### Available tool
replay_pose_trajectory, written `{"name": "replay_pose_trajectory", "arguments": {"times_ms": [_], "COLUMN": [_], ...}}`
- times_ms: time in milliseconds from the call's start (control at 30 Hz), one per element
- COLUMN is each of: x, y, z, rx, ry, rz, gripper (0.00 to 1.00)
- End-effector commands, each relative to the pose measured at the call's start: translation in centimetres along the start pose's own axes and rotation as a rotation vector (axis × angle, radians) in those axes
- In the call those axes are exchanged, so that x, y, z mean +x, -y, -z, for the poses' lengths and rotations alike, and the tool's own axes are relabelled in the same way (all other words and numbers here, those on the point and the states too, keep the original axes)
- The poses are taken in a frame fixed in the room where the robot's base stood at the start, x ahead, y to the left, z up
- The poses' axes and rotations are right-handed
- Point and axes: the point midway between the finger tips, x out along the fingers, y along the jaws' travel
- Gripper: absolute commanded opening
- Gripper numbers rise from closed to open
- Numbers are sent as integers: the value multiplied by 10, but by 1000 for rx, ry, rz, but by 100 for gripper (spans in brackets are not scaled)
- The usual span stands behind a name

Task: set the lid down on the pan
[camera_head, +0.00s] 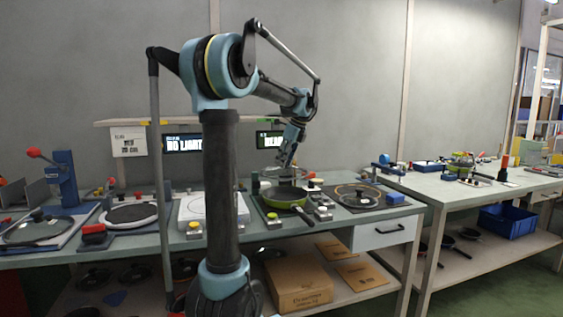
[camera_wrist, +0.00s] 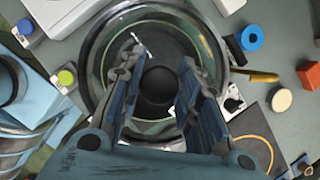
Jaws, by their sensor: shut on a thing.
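A green pan (camera_head: 284,199) sits at the middle station of the bench in the head view, its handle pointing toward the front right. My gripper (camera_head: 286,165) points down over the pan. In the wrist view my gripper (camera_wrist: 160,62) is shut on the lid, with the dark round knob between its fingers. The clear glass lid (camera_wrist: 153,38) fills the middle of that view and covers the pan below. I cannot tell whether the lid touches the pan's rim.
A yellow button (camera_wrist: 66,77), a blue ring (camera_wrist: 252,38) and a tan round piece (camera_wrist: 281,99) lie around the pan. A second bench (camera_head: 435,187) stands further right.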

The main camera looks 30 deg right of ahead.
Motion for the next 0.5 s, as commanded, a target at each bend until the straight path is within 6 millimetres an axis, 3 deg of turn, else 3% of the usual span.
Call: {"name": "replay_pose_trajectory", "arguments": {"times_ms": [267, 500], "x": [3, 18], "y": [1, 1], "z": [3, 9], "rx": [2, 2], "ry": [0, 0], "rz": [1, 1], "gripper": [0, 0]}}
